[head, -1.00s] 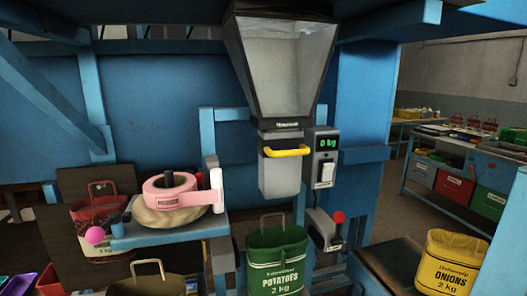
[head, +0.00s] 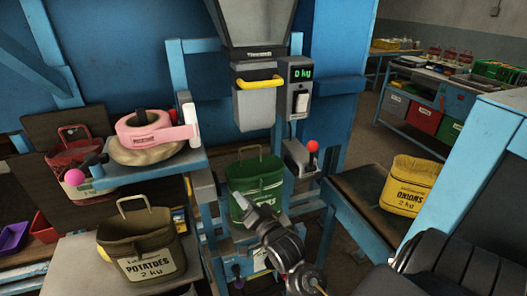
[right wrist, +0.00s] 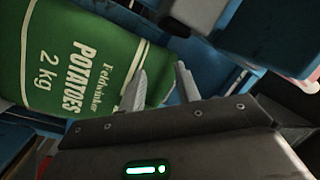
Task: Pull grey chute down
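The grey chute (head: 256,110) hangs under the hopper (head: 253,25) in the head view, with a yellow handle (head: 260,83) across its front. An open green potato sack (head: 257,181) sits upright below the chute, apart from it. My right gripper (head: 243,203) is in front of the green sack and well below the handle. In the right wrist view its two fingers (right wrist: 161,84) are apart with nothing between them, close to the green sack (right wrist: 75,55). Whether they touch the sack cannot be told. My left gripper is not in view.
A scale display (head: 301,73) reading 0 kg and a red-knobbed lever (head: 312,147) stand right of the chute. A pink tape roll (head: 150,130) is on the left arm of the frame. An olive sack (head: 143,250) stands front left, a yellow onion sack (head: 408,187) right.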

